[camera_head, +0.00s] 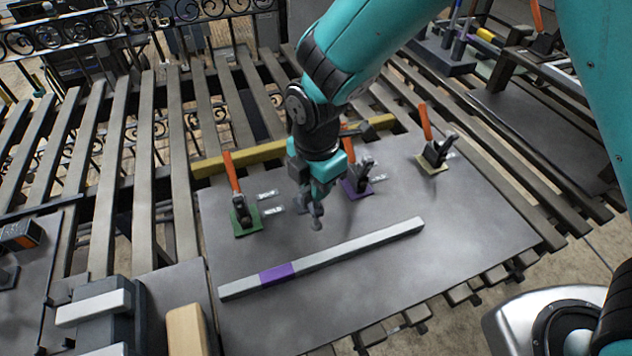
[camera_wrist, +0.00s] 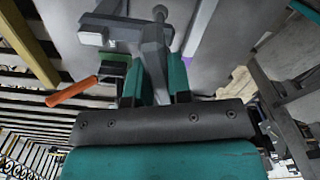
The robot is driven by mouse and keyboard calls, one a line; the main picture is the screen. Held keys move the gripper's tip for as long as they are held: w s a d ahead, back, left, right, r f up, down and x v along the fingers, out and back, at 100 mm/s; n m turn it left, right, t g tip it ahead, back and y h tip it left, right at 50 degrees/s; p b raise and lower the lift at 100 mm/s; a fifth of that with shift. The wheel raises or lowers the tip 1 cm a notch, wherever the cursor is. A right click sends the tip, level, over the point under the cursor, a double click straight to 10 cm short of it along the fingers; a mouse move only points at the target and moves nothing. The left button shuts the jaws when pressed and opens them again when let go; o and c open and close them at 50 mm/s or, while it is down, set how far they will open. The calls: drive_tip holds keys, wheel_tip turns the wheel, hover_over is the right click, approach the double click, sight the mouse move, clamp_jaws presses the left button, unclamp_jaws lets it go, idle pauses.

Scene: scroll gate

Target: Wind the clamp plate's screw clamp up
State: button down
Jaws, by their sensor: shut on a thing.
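The grey clamp plate (camera_head: 400,215) lies on the slatted bench. The screw clamp (camera_head: 317,213), grey, stands near its middle, partly hidden behind my gripper (camera_head: 312,188). In the wrist view, the grey screw clamp (camera_wrist: 154,42) shows between and beyond the fingers of my gripper (camera_wrist: 156,82). The gripper is shut on the screw clamp; the exact part gripped is hard to make out.
Orange-handled toggle clamps stand on green (camera_head: 246,221), purple (camera_head: 356,187) and yellow (camera_head: 433,163) bases. A long grey bar with a purple band (camera_head: 345,250) lies across the plate in front. A yellow bar (camera_head: 237,160) lies behind. The plate's front right is bare.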

drive_tip(key=shift+s+f, duration=0.1)
drive_tip(key=shift+f, duration=0.05)
drive_tip(key=c, duration=1)
unclamp_jaws()
drive_tip(key=shift+c, duration=0.2)
drive_tip(key=shift+r, duration=0.2)
drive_tip(key=shift+r, duration=0.35)
wheel_tip(320, 180, up, 16)
drive_tip(key=b, duration=0.2)
drive_tip(key=shift+r+b, duration=0.2)
drive_tip(key=shift+b, duration=0.1)
